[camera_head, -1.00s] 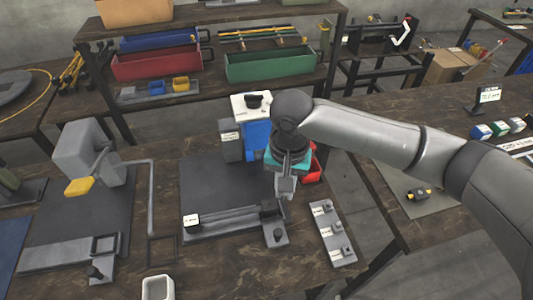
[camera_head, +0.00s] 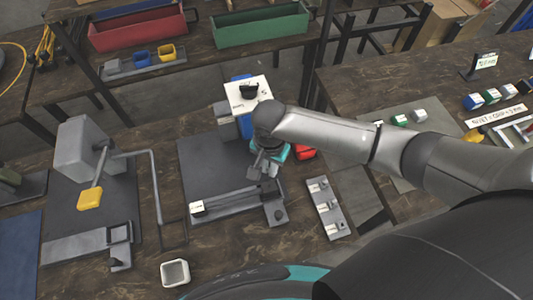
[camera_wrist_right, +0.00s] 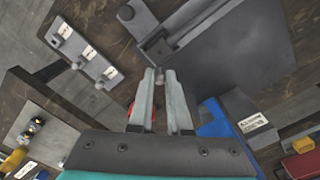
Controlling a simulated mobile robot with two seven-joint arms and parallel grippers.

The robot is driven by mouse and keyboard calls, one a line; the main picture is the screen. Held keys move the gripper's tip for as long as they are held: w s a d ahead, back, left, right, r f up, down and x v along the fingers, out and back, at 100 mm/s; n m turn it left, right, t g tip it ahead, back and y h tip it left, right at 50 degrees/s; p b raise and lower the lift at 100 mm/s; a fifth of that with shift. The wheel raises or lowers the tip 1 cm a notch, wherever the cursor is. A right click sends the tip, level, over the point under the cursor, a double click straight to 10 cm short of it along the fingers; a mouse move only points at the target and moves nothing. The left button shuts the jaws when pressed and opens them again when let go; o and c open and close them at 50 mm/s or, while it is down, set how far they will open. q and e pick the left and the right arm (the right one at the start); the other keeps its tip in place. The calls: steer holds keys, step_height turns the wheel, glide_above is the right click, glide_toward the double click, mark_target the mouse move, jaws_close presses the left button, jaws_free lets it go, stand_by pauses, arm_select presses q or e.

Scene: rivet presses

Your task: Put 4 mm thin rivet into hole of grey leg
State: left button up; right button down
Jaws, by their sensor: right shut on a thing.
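My right gripper (camera_head: 262,174) is above the right end of a long grey bar, which looks like the grey leg (camera_head: 232,199), lying along the front of the dark mat. In the right wrist view the fingertips (camera_wrist_right: 159,76) are shut on a small grey piece, probably the thin rivet (camera_wrist_right: 158,81). Its size cannot be read. The grey leg (camera_wrist_right: 186,22) passes just beyond the fingertips in that view, and the piece looks apart from it. The hole cannot be made out. My left gripper is not in view.
A rivet rack (camera_head: 326,209) with labelled holders stands right of the mat (camera_head: 203,160). A grey lever press (camera_head: 83,148) stands left. A white cup (camera_head: 175,273) is at the front.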

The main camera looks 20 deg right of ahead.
mark_target(270, 183)
steer(key=shift+s, duration=0.15)
steer(key=shift+r+p, duration=0.15)
steer(key=shift+p, duration=0.6)
steer(key=shift+f+b, duration=1.85)
steer(key=shift+f, duration=1.15)
arm_select(q)
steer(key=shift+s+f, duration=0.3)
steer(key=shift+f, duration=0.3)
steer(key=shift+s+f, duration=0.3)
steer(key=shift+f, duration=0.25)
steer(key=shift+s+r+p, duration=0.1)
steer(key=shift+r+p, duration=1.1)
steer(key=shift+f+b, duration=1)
steer(key=shift+b, duration=0.05)
arm_select(e)
steer(key=shift+f, duration=1.7)
steer(key=c, duration=0.8)
jaws_free()
